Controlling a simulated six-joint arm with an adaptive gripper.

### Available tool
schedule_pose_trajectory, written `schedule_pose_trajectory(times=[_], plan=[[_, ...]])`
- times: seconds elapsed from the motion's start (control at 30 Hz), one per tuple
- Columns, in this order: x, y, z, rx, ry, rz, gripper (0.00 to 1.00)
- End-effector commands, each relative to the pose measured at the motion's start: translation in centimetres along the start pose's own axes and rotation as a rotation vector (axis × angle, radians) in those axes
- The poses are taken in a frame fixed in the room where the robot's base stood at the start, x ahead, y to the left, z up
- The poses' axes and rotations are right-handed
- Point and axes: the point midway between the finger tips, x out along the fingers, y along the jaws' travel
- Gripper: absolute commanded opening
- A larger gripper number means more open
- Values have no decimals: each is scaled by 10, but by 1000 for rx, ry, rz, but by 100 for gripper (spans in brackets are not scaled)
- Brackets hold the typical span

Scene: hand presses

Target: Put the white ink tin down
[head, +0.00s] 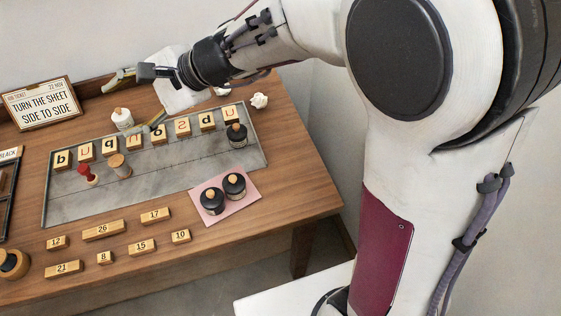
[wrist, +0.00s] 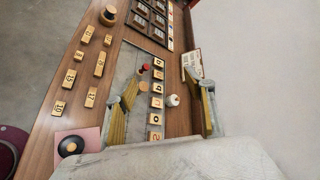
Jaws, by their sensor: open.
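The white ink tin (head: 122,118) stands upright by the tray's back edge, behind the row of letter blocks. It also shows in the wrist view (wrist: 172,101), framed between my fingers and beyond their tips. My gripper (head: 136,101) is open, with one finger at each side, and it holds nothing. In the wrist view the gap between its fingertips (wrist: 167,90) is wide. I cannot tell the exact distance from the fingers to the tin.
Two black tins stand on a pink sheet (head: 243,205). A sign (head: 40,103) leans at the back left. Numbered blocks lie in front.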

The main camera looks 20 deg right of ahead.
Motion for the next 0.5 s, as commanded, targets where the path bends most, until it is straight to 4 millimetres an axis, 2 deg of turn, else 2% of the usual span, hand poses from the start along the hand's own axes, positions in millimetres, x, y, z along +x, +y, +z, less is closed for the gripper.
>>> schedule_pose_trajectory(times=[0.03, 0.2, 0.5], plan=[[-11, 5, 6, -47, 8, 18, 54], [-44, 28, 18, -203, 37, 92, 54], [-101, 75, 26, -465, 112, 240, 54]])
